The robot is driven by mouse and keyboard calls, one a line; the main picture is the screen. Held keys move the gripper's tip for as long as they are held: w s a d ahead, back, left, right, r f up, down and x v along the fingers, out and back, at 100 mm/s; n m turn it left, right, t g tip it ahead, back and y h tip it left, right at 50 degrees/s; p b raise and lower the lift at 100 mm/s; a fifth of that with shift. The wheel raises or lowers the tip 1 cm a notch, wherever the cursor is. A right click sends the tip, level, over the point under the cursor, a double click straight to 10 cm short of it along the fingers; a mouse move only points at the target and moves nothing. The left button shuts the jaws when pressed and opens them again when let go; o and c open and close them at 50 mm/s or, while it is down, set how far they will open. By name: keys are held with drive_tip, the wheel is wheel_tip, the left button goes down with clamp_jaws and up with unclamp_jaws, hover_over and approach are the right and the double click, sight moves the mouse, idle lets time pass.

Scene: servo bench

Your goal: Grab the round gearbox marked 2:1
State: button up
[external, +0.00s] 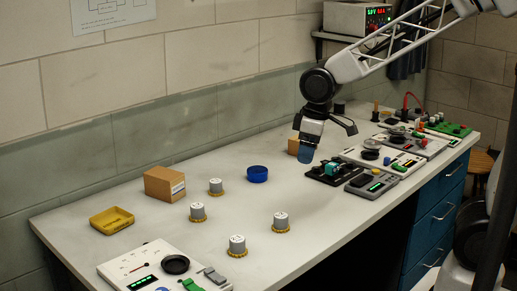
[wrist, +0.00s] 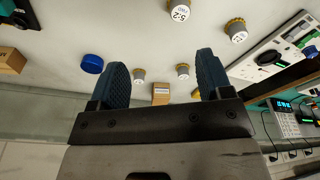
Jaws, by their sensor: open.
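Several round grey gearboxes with yellow toothed bases and white marked tops stand upright and apart on the bench. In the external view they are a back one (external: 216,187), a left one (external: 198,212), a right one (external: 281,222) and a front one (external: 237,245). In the wrist view the right one (wrist: 180,11) seems to read 5:2. The front one's mark (wrist: 237,33) is unclear, as are those of the back one (wrist: 139,75) and left one (wrist: 182,71). My gripper (external: 328,141) is open and empty, above the bench, right of all the gearboxes; its fingers (wrist: 162,65) frame the wrist view.
A blue round dish (external: 257,174), a cardboard box (external: 165,185) and a yellow tray (external: 111,220) lie around the gearboxes. A white panel board (external: 150,268) is at the front left. Below my gripper and rightward are a black device (external: 327,174) and other electronics.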

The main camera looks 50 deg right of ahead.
drive_tip(key=w+a+f+n, duration=0.25)
drive_tip(key=a+f, duration=0.25)
drive_tip(key=a, duration=0.5)
drive_tip(key=n+g, duration=0.1)
drive_tip(key=n, duration=0.2)
hover_over(239, 235)
drive_tip(key=shift+m, duration=0.25)
drive_tip(key=f, duration=0.6)
drive_tip(key=shift+s+d+f, duration=0.15)
drive_tip(key=shift+s, duration=0.05)
drive_tip(key=shift+w+f, duration=0.1)
drive_tip(key=shift+f, duration=1.2)
drive_tip(key=shift+f, duration=0.1)
drive_tip(key=shift+w+a+f, duration=0.1)
drive_tip(key=shift+a+f, duration=0.05)
drive_tip(key=shift+f, duration=1.1)
drive_tip(key=shift+w+a+f, duration=0.1)
drive_tip(key=shift+f, duration=1.15)
